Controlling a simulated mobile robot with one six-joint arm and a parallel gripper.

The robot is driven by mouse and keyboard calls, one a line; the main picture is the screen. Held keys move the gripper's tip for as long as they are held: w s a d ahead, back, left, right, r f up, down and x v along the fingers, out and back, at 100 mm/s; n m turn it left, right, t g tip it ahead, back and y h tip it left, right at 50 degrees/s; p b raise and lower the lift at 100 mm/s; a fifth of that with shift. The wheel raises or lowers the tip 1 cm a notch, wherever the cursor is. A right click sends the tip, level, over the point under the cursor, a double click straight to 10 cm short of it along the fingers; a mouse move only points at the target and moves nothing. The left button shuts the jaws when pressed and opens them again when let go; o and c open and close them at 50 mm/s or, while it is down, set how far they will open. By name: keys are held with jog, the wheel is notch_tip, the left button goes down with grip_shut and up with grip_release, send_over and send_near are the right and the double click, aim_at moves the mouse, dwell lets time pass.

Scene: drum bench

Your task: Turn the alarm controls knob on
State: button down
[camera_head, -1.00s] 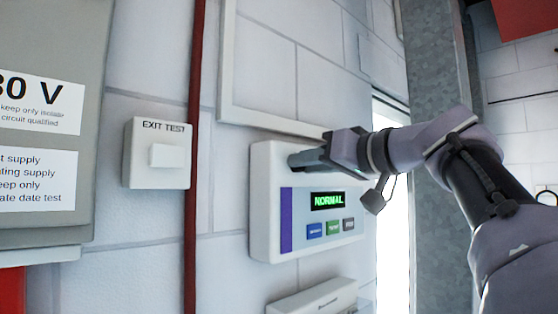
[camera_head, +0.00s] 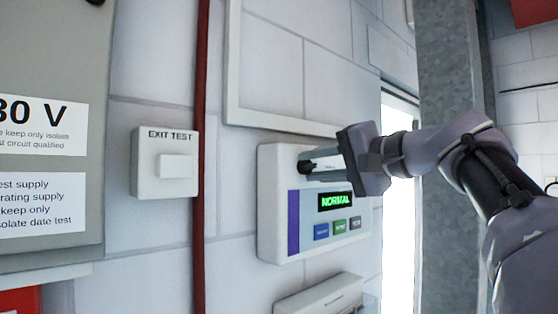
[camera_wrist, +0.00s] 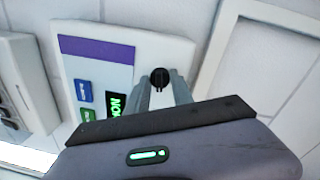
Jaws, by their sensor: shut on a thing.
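The alarm controls panel is a white wall box (camera_head: 272,215) with a purple stripe, a green "NORMAL" display (camera_head: 336,201) and small coloured buttons. Its black round knob (camera_wrist: 159,78) shows between my fingertips in the wrist view. In the head view the knob (camera_head: 305,167) peeks out at the upper left of the panel, partly hidden by the fingers. My gripper (camera_head: 311,165) reaches in from the right and is shut on the knob, with one finger on either side. It also shows in the wrist view (camera_wrist: 161,84). A pale mark line shows on the knob face.
An "EXIT TEST" switch (camera_head: 165,180) and a red vertical pipe (camera_head: 200,120) are left of the panel. A grey cabinet (camera_head: 50,70) stands farther left. A white box (camera_head: 318,298) sits below the panel, and a white frame (camera_head: 233,60) is above. A metal column (camera_head: 448,80) stands right.

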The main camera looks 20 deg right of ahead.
jog(key=shift+m+p, duration=0.35)
jog(key=shift+m, duration=0.65)
jog(key=c, duration=1.1)
grip_release()
jog(key=shift+d, duration=0.1)
jog(key=b+v, duration=0.2)
jog(key=v, duration=1.5)
jog(key=shift+s+d, duration=0.15)
jog(key=shift+s, duration=0.1)
